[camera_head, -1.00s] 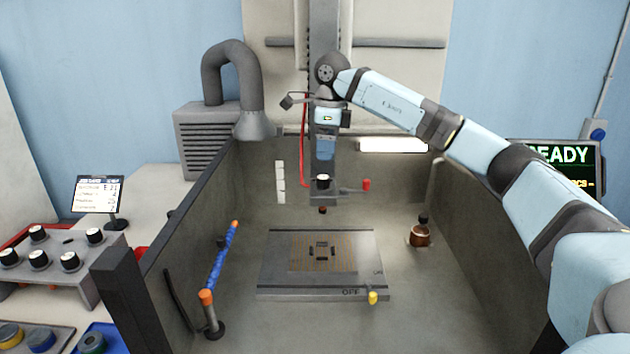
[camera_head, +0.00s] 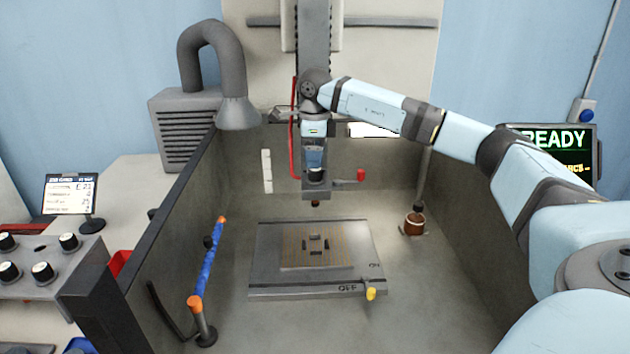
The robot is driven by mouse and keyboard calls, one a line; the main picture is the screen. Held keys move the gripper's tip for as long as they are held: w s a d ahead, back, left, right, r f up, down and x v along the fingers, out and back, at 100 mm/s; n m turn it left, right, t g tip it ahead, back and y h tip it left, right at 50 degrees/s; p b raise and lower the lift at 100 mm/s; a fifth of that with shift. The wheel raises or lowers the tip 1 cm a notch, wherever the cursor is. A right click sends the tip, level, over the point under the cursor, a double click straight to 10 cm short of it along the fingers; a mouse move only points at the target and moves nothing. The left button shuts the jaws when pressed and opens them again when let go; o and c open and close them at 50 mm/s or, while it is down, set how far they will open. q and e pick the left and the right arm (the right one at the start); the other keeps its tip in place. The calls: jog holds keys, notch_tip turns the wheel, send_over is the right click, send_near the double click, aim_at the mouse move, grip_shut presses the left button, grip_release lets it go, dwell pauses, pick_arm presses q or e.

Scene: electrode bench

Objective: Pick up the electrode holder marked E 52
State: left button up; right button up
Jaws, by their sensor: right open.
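A dark electrode holder (camera_head: 316,175) with a pale top sits in the machine head (camera_head: 316,188) above the tank. A small copper-brown tip shows below the head. Several similar black-and-white holders stand in the grey rack (camera_head: 60,283) at the left. No E 52 marking is legible on any of them. My right gripper (camera_head: 314,165) is open and points down just above the holder in the head. Its fingertips are small and dark here, so I cannot tell whether they touch the holder. My left gripper is not in view.
Tank walls (camera_head: 180,225) surround a plate (camera_head: 362,262) with small dark blocks on it. A blue rod with orange ends (camera_head: 208,270), a copper pot (camera_head: 414,224) and a red-tipped lever (camera_head: 360,174) are nearby. A monitor (camera_head: 560,150) reads READY.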

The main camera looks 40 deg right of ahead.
notch_tip(320, 180, down, 5)
jog(key=shift+w+d+p, duration=0.1)
jog(key=shift+w+p, duration=0.05)
jog(key=shift+p, duration=0.25)
jog(key=c, duration=1.2)
